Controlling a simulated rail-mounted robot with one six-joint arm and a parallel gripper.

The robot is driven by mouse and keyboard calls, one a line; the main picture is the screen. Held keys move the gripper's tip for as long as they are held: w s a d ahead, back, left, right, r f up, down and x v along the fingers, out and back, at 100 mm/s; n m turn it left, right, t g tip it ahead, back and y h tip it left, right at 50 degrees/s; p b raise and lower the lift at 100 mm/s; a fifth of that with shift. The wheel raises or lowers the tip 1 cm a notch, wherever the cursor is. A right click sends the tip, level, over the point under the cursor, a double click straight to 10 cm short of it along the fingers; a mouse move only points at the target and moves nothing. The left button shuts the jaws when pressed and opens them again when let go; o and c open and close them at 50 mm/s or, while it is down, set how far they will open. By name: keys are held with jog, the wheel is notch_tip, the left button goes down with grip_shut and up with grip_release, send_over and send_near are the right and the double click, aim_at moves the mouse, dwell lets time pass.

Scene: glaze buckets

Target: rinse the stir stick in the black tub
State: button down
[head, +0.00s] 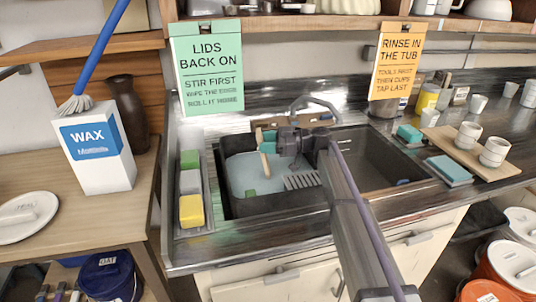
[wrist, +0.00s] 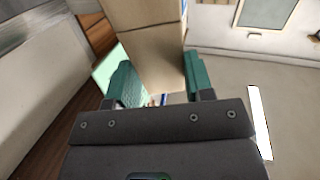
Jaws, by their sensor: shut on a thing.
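The black tub (head: 228,205) sits in the sink and holds pale blue-grey water (head: 240,172). My gripper (head: 270,136) is above the tub, shut on the wooden stir stick (head: 264,162). The stick points down, slightly tilted, with its lower end at the water; I cannot tell how deep it reaches. In the wrist view the stick (wrist: 150,55) stands large and pale between the green fingers of my gripper (wrist: 162,85). Its lower end is hidden there.
The faucet (head: 315,102) arches behind my gripper. A tray with several sponges (head: 191,212) lies left of the tub. Cups (head: 495,150) stand on a board at right. A WAX carton (head: 95,150) stands left.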

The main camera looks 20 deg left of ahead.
notch_tip(320, 180, up, 17)
jog(key=s+a+p, duration=0.2)
jog(key=p, duration=1.4)
jog(key=shift+s+a+f, duration=0.15)
jog(key=shift+s, duration=0.15)
notch_tip(320, 180, up, 5)
jog(key=p, duration=0.5)
